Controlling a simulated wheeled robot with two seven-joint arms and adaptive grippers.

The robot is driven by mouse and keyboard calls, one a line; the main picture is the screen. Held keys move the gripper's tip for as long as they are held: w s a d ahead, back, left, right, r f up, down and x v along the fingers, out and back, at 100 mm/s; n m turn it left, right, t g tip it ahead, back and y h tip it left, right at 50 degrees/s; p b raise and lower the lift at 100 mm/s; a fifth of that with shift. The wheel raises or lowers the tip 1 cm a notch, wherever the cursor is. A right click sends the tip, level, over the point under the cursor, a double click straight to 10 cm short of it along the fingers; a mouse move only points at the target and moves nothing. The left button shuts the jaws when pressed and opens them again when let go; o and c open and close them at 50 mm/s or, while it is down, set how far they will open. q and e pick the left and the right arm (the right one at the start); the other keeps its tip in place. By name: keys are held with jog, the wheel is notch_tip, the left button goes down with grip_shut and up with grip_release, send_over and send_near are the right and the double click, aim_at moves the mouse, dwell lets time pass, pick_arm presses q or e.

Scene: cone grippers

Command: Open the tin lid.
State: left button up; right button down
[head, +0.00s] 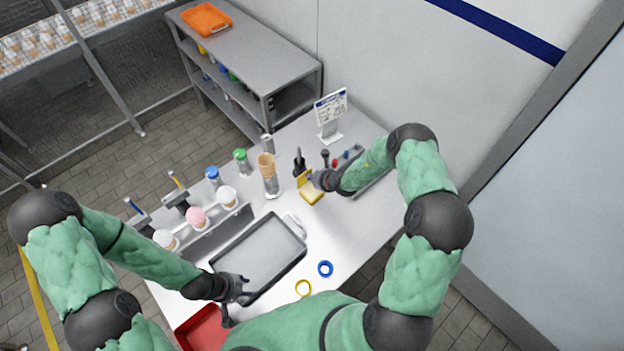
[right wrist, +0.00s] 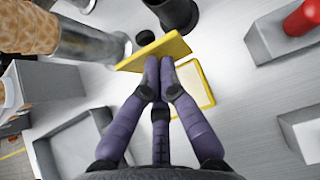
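The tin (head: 312,193) has a pale inside and a yellow rim. It stands on the table near my right gripper (head: 318,181). Its yellow lid (head: 303,178) is raised and steeply tilted at the tin's far left side. In the right wrist view the lid (right wrist: 150,53) stands up beside the open tin (right wrist: 207,88). My right gripper's purple fingers (right wrist: 160,65) are drawn together, with the tips close against the lid; they hide part of the tin. My left gripper (head: 239,303) has its fingers spread, empty, by the dark tray's near left corner.
A dark-rimmed tray (head: 262,252) lies mid-table. Cones (head: 268,166) stand in a metal holder left of the tin. A sign (head: 331,110) stands behind.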

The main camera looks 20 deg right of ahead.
jog(key=shift+r, duration=0.1)
dwell(0.4)
jog(key=shift+r+p, duration=0.5)
jog(key=shift+r, duration=0.2)
jog(key=v, duration=1.2)
jog(key=shift+f, duration=0.1)
